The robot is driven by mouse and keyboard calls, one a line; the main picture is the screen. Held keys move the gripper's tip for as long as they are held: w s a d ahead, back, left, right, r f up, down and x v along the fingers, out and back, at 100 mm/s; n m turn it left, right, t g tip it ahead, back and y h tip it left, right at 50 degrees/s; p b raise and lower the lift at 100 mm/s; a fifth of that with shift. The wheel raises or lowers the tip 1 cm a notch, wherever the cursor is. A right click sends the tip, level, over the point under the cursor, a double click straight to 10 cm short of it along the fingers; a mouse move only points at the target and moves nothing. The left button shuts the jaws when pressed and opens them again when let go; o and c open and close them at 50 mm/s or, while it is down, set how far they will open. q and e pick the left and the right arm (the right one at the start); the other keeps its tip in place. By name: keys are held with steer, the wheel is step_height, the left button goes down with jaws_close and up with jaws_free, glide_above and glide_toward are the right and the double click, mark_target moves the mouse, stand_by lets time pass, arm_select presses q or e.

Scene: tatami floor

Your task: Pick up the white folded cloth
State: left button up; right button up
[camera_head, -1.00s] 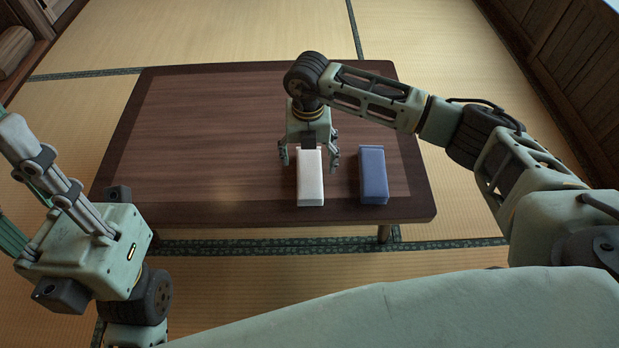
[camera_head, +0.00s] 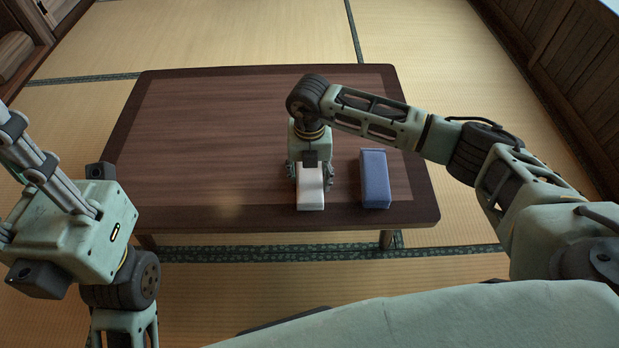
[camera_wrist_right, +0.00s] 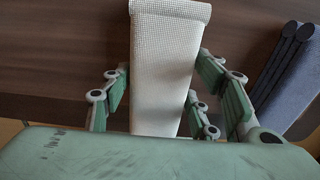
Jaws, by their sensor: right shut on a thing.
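The white folded cloth (camera_head: 311,194) lies near the front edge of the low wooden table, its long side pointing toward me. My right gripper (camera_head: 312,184) is down over it, with fingers on both sides, and is shut on it. In the right wrist view the white cloth (camera_wrist_right: 168,70) runs between the fingers of the right gripper (camera_wrist_right: 160,95); its near end is hidden behind the gripper body. The cloth appears to rest on the table.
A blue folded cloth (camera_head: 375,180) lies just right of the white one, with a small gap; it also shows in the right wrist view (camera_wrist_right: 290,80). The dark wooden table (camera_head: 200,140) is bare on its left and middle. Tatami floor (camera_head: 240,35) surrounds it.

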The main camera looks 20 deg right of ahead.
steer(key=c, duration=0.4)
steer(key=shift+r, duration=0.15)
